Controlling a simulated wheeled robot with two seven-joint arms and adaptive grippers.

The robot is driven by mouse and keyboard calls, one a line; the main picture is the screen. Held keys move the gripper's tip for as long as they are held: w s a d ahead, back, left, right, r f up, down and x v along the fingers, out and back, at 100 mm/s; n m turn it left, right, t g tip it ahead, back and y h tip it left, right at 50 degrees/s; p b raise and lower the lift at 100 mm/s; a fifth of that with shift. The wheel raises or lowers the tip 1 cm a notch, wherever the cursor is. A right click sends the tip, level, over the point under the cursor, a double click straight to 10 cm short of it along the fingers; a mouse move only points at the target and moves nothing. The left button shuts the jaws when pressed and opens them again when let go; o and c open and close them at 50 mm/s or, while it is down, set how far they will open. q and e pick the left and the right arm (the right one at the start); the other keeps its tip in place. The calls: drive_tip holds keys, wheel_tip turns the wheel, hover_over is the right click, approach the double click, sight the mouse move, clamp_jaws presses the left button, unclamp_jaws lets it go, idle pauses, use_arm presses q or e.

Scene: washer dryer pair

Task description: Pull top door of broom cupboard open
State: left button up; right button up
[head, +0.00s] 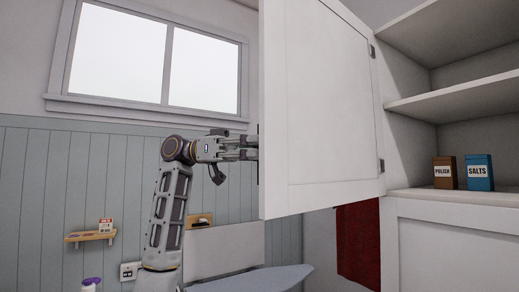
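The top door (325,100) of the broom cupboard is a white panel standing swung open, hinged on its right edge to the cupboard. Its inner face shows, and its free edge is at the left. My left gripper (245,148) points right, with its fingertips at that free edge, about halfway to low on the door. The outer face and most of its handle are hidden; a thin dark strip shows at the edge. I cannot tell whether the fingers are closed on anything. My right gripper is not in view.
The open cupboard shelves (445,102) hold a brown POLISH box (445,173) and a blue SALTS box (480,173). A lower white door (455,245) is shut. An ironing board (255,280) and red cloth (358,243) are below. A small wall shelf (90,237) is at left.

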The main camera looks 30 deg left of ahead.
use_arm(q)
drive_tip(key=shift+a, duration=0.1)
drive_tip(key=s+a, duration=0.1)
drive_tip(key=a, duration=1.1)
idle(0.6)
